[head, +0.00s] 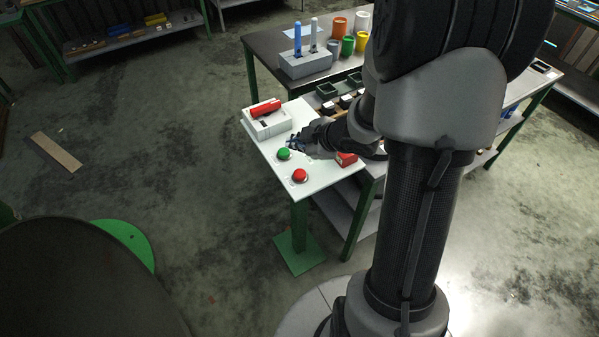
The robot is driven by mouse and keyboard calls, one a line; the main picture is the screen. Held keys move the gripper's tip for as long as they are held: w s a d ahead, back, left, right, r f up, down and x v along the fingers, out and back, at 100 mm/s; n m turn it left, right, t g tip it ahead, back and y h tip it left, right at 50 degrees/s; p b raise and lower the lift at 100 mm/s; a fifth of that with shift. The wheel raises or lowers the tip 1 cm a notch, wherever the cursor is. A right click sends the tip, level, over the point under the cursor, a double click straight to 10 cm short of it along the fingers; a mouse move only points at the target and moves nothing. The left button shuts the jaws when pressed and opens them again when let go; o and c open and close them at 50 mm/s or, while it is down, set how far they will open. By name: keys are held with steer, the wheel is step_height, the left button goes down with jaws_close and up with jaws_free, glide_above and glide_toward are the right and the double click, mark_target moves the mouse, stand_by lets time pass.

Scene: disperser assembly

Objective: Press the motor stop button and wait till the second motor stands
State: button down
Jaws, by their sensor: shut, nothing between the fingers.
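A red button (300,176) sits near the front edge of a white panel (324,184) on a green pedestal. A green button (284,154) is behind it and to its left. I cannot read any label that marks the stop button. My gripper (294,144) is low over the panel, just behind and right of the green button and apart from the red one. It is shut and empty; its fingertips are small and dark here. A red cylinder (265,108) lies on a white block (267,124) at the panel's back left. I cannot tell which thing is the second motor or whether anything turns.
A red block (346,159) is at the panel's right, partly behind my arm. A dark table (266,51) behind holds a grey rack (306,66) with blue and white upright pieces, and several coloured cups (348,46).

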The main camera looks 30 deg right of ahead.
steer(key=b, duration=0.7)
glide_above(298, 175)
step_height(298, 175, down, 7)
steer(key=shift+f, duration=0.1)
steer(key=shift+f+b, duration=0.65)
steer(key=shift+f, duration=0.1)
stand_by(0.3)
steer(key=shift+f, duration=0.4)
steer(key=shift+f+b, duration=0.9)
steer(key=shift+b, duration=0.1)
stand_by(0.7)
steer(key=shift+r, duration=0.1)
steer(key=shift+r+p, duration=1.25)
steer(key=shift+p, duration=0.15)
step_height(298, 175, up, 5)
steer(key=p, duration=0.5)
